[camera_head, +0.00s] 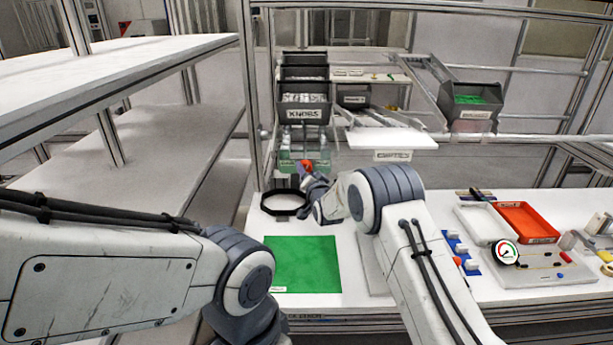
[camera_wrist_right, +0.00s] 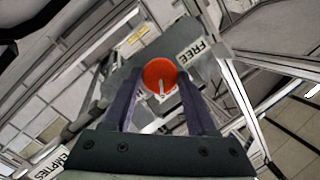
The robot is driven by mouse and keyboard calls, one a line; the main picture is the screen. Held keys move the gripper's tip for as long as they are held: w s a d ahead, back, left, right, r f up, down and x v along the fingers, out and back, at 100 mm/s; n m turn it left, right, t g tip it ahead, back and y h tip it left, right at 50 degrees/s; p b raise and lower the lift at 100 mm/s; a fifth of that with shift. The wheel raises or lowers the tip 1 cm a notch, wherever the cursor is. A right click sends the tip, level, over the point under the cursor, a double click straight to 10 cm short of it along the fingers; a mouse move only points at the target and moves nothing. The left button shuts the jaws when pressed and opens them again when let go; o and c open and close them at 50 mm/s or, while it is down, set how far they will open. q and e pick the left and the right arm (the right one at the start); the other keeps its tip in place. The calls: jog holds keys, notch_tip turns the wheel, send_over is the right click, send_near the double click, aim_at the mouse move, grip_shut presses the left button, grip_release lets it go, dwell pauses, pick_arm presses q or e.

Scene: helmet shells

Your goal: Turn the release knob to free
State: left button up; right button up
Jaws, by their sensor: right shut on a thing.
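The round red release knob (camera_head: 306,166) sits in front of a green-labelled panel at the back of the bench. In the right wrist view the knob (camera_wrist_right: 160,75) is between my two fingers, with a white pointer line running down its face. A white label reading FREE (camera_wrist_right: 191,53) is beside it at the upper right; another label below it is partly hidden. My right gripper (camera_wrist_right: 160,88) is shut on the knob, and it also shows from behind in the head view (camera_head: 308,175). My left arm comes in from the left, but its gripper is out of view.
A black ring (camera_head: 284,202) on a stand is just left of my right gripper. A green mat (camera_head: 302,264) lies in front, clear. A bin labelled KNOBS (camera_head: 304,113) hangs above. A red tray (camera_head: 526,223) and a gauge board (camera_head: 540,266) are at right.

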jog(key=shift+a+r+n+h+p, duration=0.15)
jog(key=shift+n+h+p, duration=0.5)
jog(key=shift+n+h, duration=0.8)
jog(key=shift+a+f+n+h+p, duration=0.15)
jog(key=shift+n+h+p, duration=0.7)
jog(key=shift+n, duration=0.9)
jog(key=shift+a+r+n+h+p, duration=0.15)
jog(key=shift+n+h+p, duration=0.3)
jog(key=shift+n+h, duration=1.05)
jog(key=shift+n, duration=0.4)
jog(key=o, duration=1.3)
jog(key=shift+o, duration=0.2)
jog(key=f+b+v, duration=0.1)
jog(key=b+v, duration=0.1)
jog(key=v, duration=0.8)
jog(key=shift+s+r, duration=0.2)
jog(key=shift+r, duration=0.2)
